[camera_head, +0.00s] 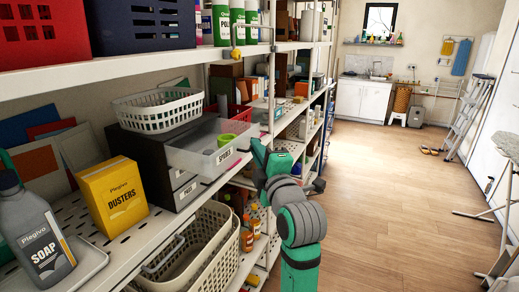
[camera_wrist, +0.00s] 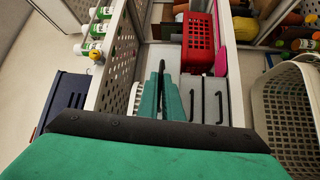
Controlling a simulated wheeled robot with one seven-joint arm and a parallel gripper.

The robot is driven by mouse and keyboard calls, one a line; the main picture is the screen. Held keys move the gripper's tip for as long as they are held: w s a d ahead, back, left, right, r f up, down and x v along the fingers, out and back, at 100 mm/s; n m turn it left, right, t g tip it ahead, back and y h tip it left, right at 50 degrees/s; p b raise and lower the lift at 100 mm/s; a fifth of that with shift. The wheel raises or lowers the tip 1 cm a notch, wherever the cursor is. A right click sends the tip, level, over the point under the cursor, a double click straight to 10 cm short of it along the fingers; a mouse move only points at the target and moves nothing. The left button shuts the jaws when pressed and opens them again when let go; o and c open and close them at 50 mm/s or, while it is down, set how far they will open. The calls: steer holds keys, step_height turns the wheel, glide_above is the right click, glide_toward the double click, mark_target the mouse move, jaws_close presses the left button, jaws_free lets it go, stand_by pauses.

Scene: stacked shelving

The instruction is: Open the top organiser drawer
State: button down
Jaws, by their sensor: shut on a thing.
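The organiser (camera_head: 125,165) is a dark drawer unit on the middle shelf, with pale labels on it. In the wrist view, two grey drawer fronts (camera_wrist: 208,88) with black bar handles show side by side, to the right of my fingers. My gripper (camera_wrist: 161,75) is shut on a dark bar handle (camera_wrist: 158,62), which looks like that of the top drawer. In the head view my gripper (camera_head: 258,152) is at the shelf's aisle side, and its fingertips are hard to see.
A white basket (camera_head: 160,110) sits on the organiser. A yellow dusters box (camera_head: 112,197) and a soap bottle (camera_head: 36,235) stand nearer. A cream basket (camera_head: 207,250) is below. The aisle floor is clear.

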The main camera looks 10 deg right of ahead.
steer(key=c, duration=1.9)
jaws_free()
steer(key=shift+a, duration=0.1)
steer(key=s, duration=0.3)
steer(key=s+f, duration=0.1)
steer(key=s, duration=0.3)
steer(key=s+d, duration=0.1)
steer(key=s, duration=0.2)
steer(key=shift+s+d+f, duration=0.1)
steer(key=shift+s+f, duration=0.1)
steer(key=shift+s, duration=0.1)
